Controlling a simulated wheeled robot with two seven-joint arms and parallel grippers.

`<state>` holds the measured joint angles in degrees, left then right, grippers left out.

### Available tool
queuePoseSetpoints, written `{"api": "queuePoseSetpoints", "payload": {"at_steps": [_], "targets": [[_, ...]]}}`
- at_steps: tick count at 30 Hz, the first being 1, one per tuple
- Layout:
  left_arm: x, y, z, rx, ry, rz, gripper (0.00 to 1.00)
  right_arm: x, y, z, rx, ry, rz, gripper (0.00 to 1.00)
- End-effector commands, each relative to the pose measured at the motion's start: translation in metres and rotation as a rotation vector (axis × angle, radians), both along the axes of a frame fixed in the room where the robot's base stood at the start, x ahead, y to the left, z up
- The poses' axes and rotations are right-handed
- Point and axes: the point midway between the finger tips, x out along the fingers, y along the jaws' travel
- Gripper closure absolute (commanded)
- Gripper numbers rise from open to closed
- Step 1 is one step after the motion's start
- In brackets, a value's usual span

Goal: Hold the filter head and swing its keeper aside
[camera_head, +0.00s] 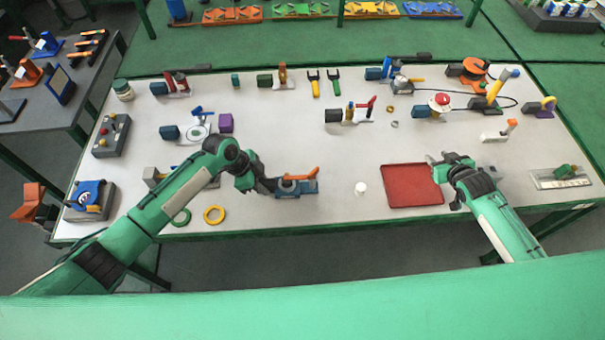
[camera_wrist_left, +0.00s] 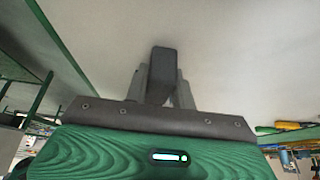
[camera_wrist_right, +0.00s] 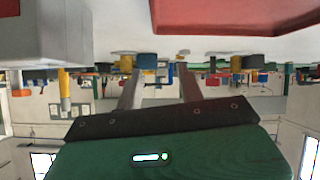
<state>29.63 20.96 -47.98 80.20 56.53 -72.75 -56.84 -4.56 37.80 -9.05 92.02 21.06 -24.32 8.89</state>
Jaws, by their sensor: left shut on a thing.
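The filter head (camera_head: 290,187) is a grey and blue fitting on the white table, left of the middle near the front. An orange lever (camera_head: 302,175), which looks like the keeper, lies across its top and points right. My left gripper (camera_head: 268,186) is at its left end. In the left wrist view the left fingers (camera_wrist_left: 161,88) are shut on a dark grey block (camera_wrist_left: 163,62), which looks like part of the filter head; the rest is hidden. My right gripper (camera_head: 437,160) is open and empty over the table; its fingers (camera_wrist_right: 159,80) are apart in the right wrist view.
A red tray (camera_head: 412,186) lies left of my right gripper. A small white cylinder (camera_head: 361,188) stands between the filter head and the tray. Several fixtures line the back of the table.

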Motion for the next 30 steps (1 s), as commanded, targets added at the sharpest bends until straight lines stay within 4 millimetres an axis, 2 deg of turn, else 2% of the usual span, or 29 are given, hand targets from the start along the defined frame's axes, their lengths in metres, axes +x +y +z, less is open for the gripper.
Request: {"api": "queuePoseSetpoints", "payload": {"at_steps": [1, 6, 13, 21, 24, 30], "targets": [[0.0, 0.0, 0.0, 0.0, 0.0, 0.0, 1.0, 0.012, 0.023, 0.002, -0.01, 0.02, 0.044, 0.62], [0.0, 0.0, 0.0, 0.0, 0.0, 0.0, 1.0, 0.035, 0.098, 0.005, -0.072, 0.111, 0.221, 0.62], [0.0, 0.0, 0.0, 0.0, 0.0, 0.0, 1.0, 0.05, 0.196, 0.02, -0.192, 0.212, 0.511, 0.62], [0.0, 0.0, 0.0, 0.0, 0.0, 0.0, 1.0, 0.043, 0.292, 0.047, -0.394, 0.307, 0.902, 0.62], [0.0, 0.0, 0.0, 0.0, 0.0, 0.0, 1.0, 0.035, 0.321, 0.057, -0.483, 0.336, 1.056, 0.62], [0.0, 0.0, 0.0, 0.0, 0.0, 0.0, 1.0, 0.014, 0.361, 0.079, -0.685, 0.397, 1.367, 0.62]]}}
